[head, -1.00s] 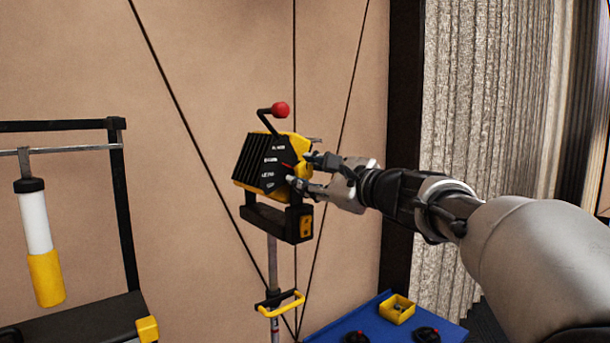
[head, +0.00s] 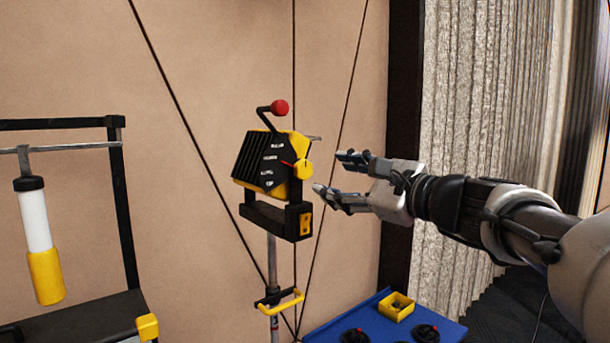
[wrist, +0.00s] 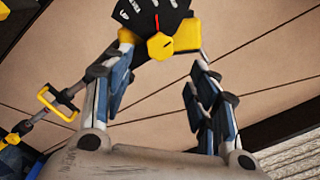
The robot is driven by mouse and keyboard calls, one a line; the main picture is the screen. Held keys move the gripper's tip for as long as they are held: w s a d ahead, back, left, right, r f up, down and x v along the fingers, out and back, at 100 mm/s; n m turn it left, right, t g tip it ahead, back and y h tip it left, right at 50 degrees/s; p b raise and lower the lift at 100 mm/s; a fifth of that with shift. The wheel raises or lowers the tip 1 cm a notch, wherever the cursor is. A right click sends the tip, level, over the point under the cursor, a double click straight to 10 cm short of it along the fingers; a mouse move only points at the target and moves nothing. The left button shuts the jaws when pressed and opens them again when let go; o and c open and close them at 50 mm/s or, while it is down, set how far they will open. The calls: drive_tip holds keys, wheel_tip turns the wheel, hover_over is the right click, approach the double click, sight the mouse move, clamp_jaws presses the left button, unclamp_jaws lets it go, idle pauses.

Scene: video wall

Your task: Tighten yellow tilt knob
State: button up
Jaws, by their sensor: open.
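The yellow tilt knob (head: 303,169) sits on the right side of a black and yellow device on a pole. A black dial plate (head: 271,160) with white marks and a red pointer is beside it. In the wrist view the knob (wrist: 160,46) shows as a yellow hexagon beyond my fingers, with the red pointer above it. My gripper (head: 335,173) is open and empty, to the right of the knob and apart from it. It also shows open in the wrist view (wrist: 165,65), with the knob lying between the fingertip directions.
A red-ended crank (head: 280,107) rises from the device top. A yellow handle (head: 281,304) is on the pole below. A blue table (head: 446,325) holds a yellow box (head: 397,307) and black knobs. A black frame with a white and yellow cylinder (head: 40,240) stands left.

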drive_tip(key=v, duration=0.3)
drive_tip(key=s+a+f+n+g+h+b, duration=0.1)
drive_tip(key=s+a+f+n+g+b, duration=0.15)
drive_tip(key=s+a+f+n, duration=0.6)
drive_tip(key=s+d+f+n+g+h+b, duration=0.15)
drive_tip(key=s+f+g, duration=0.3)
drive_tip(key=f, duration=0.85)
drive_tip(key=s+d+f+n+g+h+b, duration=0.1)
drive_tip(key=s+d+f+n+h+b, duration=0.1)
drive_tip(key=s+f, duration=0.6)
drive_tip(key=s+d+f+n+g+h+b, duration=0.2)
drive_tip(key=s+d+f+n+h, duration=0.3)
drive_tip(key=f, duration=0.8)
drive_tip(key=s+n+b, duration=0.1)
drive_tip(key=s+n, duration=0.2)
drive_tip(key=s, duration=0.1)
drive_tip(key=shift+d, duration=0.4)
drive_tip(key=shift+s+h, duration=0.1)
drive_tip(key=shift+h, duration=0.15)
drive_tip(key=shift+c, duration=0.3)
